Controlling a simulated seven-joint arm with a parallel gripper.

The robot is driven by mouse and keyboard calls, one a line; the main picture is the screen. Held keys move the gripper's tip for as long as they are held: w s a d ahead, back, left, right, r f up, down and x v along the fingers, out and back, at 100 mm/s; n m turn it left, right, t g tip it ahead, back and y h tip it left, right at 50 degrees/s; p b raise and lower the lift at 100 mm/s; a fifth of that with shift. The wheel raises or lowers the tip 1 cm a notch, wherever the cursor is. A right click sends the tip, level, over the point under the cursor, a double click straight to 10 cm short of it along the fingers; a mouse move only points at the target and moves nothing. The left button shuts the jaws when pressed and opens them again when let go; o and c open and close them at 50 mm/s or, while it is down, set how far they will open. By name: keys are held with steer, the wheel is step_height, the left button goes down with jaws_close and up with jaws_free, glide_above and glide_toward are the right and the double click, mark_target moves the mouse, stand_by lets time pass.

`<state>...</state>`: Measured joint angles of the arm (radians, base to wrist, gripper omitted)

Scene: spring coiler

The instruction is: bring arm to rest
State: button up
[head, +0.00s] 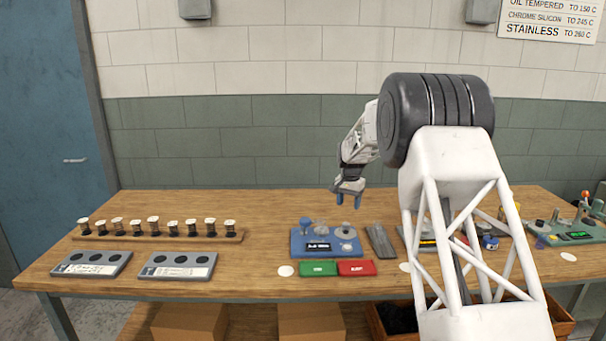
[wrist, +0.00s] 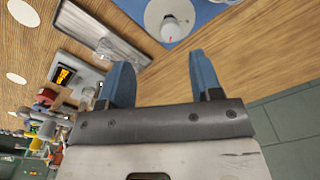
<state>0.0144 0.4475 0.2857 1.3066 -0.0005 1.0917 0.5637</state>
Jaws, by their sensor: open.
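My gripper (head: 348,200) hangs above the back part of the workbench (head: 270,207), pointing down. In the wrist view its two blue fingers (wrist: 158,85) stand apart with nothing between them. A blue device (head: 325,245) with a small display and a round grey disc sits on the bench, in front of and below the gripper. Its blue base with the pale disc (wrist: 170,17) shows at the top of the wrist view. My white arm covers part of the bench on the right.
A wooden rack (head: 160,237) holds several dark spools at left, with two grey three-hole blocks (head: 92,264) (head: 178,266) before it. Green (head: 318,268) and red (head: 356,267) plates lie in front. A grey tray (head: 380,241) lies right of the blue device. A green device (head: 575,234) stands far right.

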steer(key=s+r+n, duration=0.1)
steer(key=s+r, duration=0.5)
steer(key=s, duration=0.5)
steer(key=s+r+n+t, duration=0.1)
steer(key=s+r, duration=0.4)
steer(key=s, duration=0.7)
steer(key=s+r+n, duration=0.1)
steer(key=s+r, duration=0.5)
steer(key=s, duration=0.5)
steer(key=s+f+n, duration=0.1)
steer(key=s+f, duration=0.2)
steer(key=s, duration=1.4)
steer(key=s+a+f+n+t, duration=0.1)
steer(key=s+f+n, duration=0.1)
steer(key=s, duration=1.6)
steer(key=shift+s+f, duration=0.2)
steer(key=shift+f, duration=0.4)
